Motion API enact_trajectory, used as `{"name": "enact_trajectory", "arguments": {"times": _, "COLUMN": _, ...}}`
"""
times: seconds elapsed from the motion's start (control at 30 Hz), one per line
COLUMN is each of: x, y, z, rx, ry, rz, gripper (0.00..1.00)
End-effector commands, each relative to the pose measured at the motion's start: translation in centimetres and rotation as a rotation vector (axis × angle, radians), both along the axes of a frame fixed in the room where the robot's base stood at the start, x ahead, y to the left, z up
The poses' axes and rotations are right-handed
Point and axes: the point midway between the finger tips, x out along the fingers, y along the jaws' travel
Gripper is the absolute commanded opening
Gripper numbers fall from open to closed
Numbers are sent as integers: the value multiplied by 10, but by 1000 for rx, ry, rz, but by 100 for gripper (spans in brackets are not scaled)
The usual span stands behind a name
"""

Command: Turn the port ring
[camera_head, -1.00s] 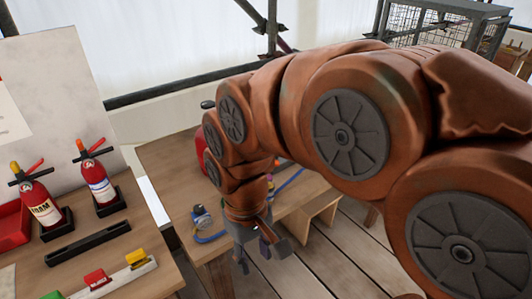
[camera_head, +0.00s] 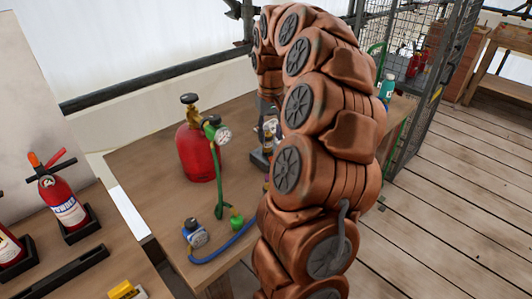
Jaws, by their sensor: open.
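I cannot make out the port ring for certain. A red cylinder (camera_head: 197,152) stands upright on the wooden table, with a dark valve on top and a round gauge (camera_head: 223,135) at its upper right. A green hose (camera_head: 219,182) runs down from near the gauge. My gripper (camera_head: 268,112) points down over the table, right of the cylinder and partly hidden by my own arm. It is open. Below it is a small dark fixture (camera_head: 260,161), mostly hidden behind the arm. I cannot tell whether the gripper touches it.
A blue-grey fitting (camera_head: 195,235) with a blue hose (camera_head: 226,247) and a green fitting (camera_head: 237,221) lie at the table's front. A red extinguisher (camera_head: 62,199) stands on the left bench. A wire cage (camera_head: 415,75) stands at right. The plank floor (camera_head: 460,200) is clear.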

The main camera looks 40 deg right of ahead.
Motion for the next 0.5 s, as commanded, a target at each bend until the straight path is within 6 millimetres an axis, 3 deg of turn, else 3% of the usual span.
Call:
{"name": "enact_trajectory", "arguments": {"times": 0.27, "x": 0, "y": -10, "z": -11, "rx": -1, "ry": 2, "rz": -16, "gripper": 42}}
{"name": "enact_trajectory", "arguments": {"times": 0.5, "x": -2, "y": -9, "z": -38, "rx": 1, "ry": 5, "rz": -16, "gripper": 42}}
